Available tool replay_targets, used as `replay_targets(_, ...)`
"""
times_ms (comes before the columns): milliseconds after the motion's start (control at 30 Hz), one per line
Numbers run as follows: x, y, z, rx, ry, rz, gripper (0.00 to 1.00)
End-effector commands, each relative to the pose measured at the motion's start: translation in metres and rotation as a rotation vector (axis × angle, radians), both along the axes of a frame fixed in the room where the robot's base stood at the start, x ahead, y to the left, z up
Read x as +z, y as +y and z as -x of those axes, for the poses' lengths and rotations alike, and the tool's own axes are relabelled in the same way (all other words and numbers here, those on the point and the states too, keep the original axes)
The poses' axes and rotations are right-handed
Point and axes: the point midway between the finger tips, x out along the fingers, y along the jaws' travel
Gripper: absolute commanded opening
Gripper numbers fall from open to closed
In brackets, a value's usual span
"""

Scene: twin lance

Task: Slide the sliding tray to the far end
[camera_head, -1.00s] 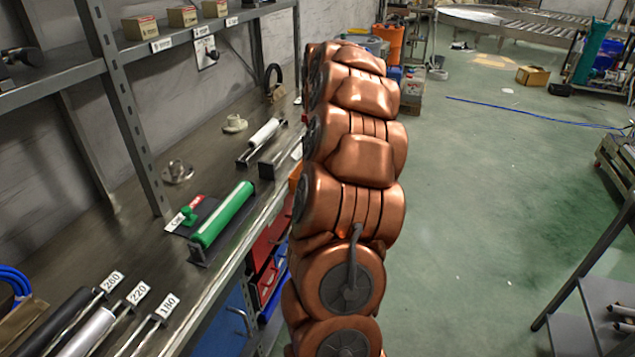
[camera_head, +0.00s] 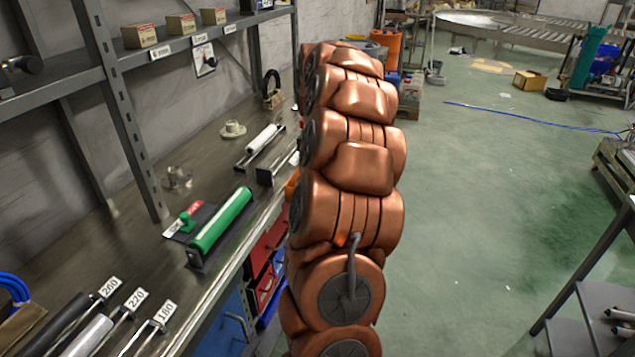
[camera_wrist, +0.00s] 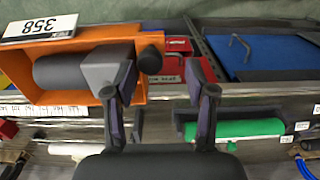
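An orange tray (camera_wrist: 80,58) at the left of the wrist view holds a grey cylinder (camera_wrist: 65,72) with a grey block at its end. It bears a "358" plate. I take it to be the sliding tray. In the head view only a small orange part (camera_head: 291,186) shows at the bench edge, the rest hidden behind my arm. My gripper (camera_wrist: 162,78) is open, its fingers wide apart with nothing seen between them. The left finger overlaps the grey block in the picture; I cannot tell if they touch. The gripper is hidden in the head view.
A green roller (camera_head: 220,220) and a white roller (camera_head: 263,138) lie on the bench. A strip with tick marks (camera_wrist: 45,110) runs beside the tray. Red (camera_head: 265,250) and blue bins hang below the bench edge. The floor (camera_head: 480,200) at right is mostly clear.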

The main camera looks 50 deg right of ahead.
Motion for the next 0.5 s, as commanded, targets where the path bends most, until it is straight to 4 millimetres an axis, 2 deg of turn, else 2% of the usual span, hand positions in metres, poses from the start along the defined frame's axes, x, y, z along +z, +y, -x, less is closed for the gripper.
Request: replay_targets(500, 0.030, 0.000, 0.000, 0.000, 0.000, 0.000, 0.55)
